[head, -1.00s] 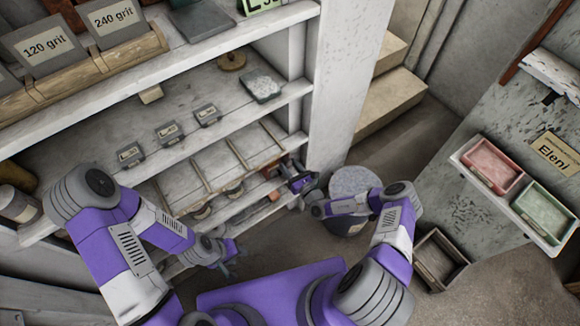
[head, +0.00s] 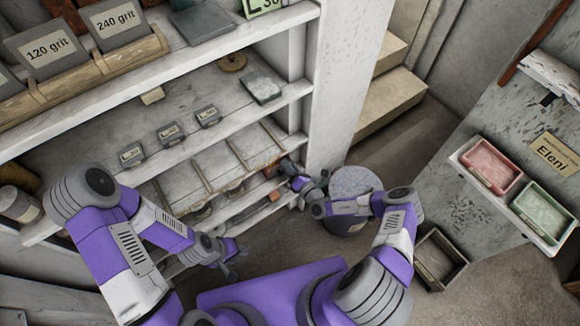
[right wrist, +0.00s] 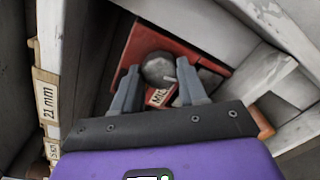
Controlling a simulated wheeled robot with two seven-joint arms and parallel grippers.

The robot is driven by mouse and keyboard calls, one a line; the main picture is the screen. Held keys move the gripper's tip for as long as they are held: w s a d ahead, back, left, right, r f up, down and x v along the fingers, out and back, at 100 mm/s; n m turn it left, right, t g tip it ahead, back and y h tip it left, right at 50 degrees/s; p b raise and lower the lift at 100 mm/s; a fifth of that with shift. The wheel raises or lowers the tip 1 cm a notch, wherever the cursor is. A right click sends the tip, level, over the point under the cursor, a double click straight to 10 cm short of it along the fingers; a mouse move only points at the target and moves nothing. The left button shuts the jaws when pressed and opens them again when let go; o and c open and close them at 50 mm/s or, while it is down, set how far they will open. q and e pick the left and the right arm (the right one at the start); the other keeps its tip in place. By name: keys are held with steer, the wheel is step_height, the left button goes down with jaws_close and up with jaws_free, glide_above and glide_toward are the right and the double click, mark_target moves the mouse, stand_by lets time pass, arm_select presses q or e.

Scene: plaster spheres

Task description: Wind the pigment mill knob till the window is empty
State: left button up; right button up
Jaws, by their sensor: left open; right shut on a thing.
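The pigment mill (right wrist: 139,50) is a red box in the right wrist view, set inside a pale wooden compartment. Its round grey knob (right wrist: 158,68) faces me, with a small light mark at its lower right edge. My right gripper (right wrist: 158,82) is shut on the knob, one finger on each side. A label, partly hidden, shows below the knob. I cannot make out the mill's window. In the head view my right gripper (head: 288,168) reaches into the lower shelves near the upright, and the mill is mostly hidden there. My left gripper (head: 232,262) is open and empty, low in front of the shelves.
A grey-topped bin (head: 355,185) stands close beside my right forearm. An empty wooden crate (head: 438,260) lies on the floor at right. A ledge holds a red tray (head: 490,163) and a green tray (head: 543,212). Shelf boards and an upright (head: 330,90) hem in my right gripper.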

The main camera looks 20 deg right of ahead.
steer(key=shift+m+y+b, duration=0.5)
steer(key=shift+m+b, duration=1.25)
steer(key=shift+m, duration=5.85)
steer(key=shift+r, duration=0.1)
steer(key=o, duration=1.1)
steer(key=shift+c, duration=0.2)
steer(key=p+v, duration=0.1)
steer(key=v, duration=0.6)
steer(key=shift+s+d, duration=0.15)
steer(key=shift+s, duration=0.15)
